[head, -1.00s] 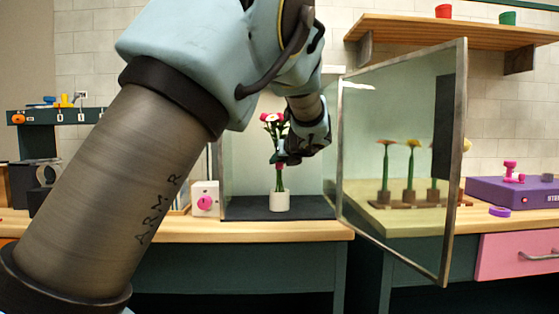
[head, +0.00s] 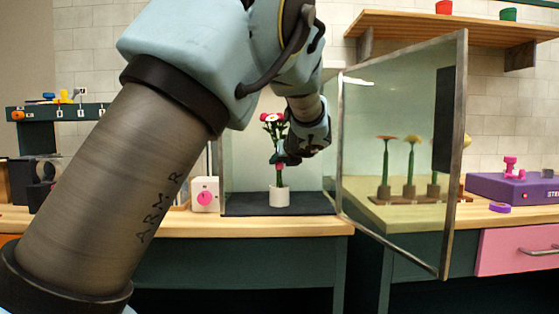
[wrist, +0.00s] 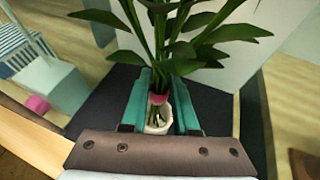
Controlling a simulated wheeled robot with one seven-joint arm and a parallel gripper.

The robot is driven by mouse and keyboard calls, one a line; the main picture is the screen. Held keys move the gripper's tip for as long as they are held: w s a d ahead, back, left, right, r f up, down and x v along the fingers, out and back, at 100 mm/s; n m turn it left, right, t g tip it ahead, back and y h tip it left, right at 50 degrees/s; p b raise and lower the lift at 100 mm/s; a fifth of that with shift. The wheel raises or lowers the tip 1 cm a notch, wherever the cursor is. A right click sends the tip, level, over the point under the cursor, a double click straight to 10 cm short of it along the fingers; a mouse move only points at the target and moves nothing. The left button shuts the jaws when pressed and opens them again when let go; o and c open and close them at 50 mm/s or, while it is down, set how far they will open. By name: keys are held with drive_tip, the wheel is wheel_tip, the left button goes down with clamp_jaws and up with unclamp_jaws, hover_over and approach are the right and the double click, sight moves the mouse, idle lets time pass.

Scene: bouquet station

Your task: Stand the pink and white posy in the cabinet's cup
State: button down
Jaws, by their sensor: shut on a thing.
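The posy (head: 274,128) has pink and white blooms on green stems with a pink band. My gripper (head: 284,158) is shut on its stems inside the cabinet and holds it upright. In the wrist view the teal fingers of my gripper (wrist: 160,96) close around the stems at the pink band (wrist: 158,98). The white cup (head: 279,197) stands on the cabinet's dark floor (head: 240,206). It also shows in the wrist view (wrist: 158,126), with the stem ends inside its mouth. Whether they touch its bottom is hidden.
The cabinet's framed glass door (head: 455,170) stands open to the right. Behind its glass, several flowers stand in a brown rack (head: 410,198). A white box with a pink knob (head: 205,194) is left of the cabinet. A purple box (head: 515,188) is at right.

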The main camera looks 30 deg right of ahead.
drive_tip(key=shift+f+b, duration=0.45)
drive_tip(key=shift+f, duration=0.3)
idle(0.3)
drive_tip(key=shift+c, duration=0.2)
unclamp_jaws()
idle(0.6)
drive_tip(key=shift+s, duration=0.1)
idle(0.3)
drive_tip(key=p+v, duration=0.1)
drive_tip(key=v, duration=0.7)
drive_tip(key=shift+s+r, duration=0.15)
drive_tip(key=shift+s, duration=0.25)
idle(0.3)
idle(0.7)
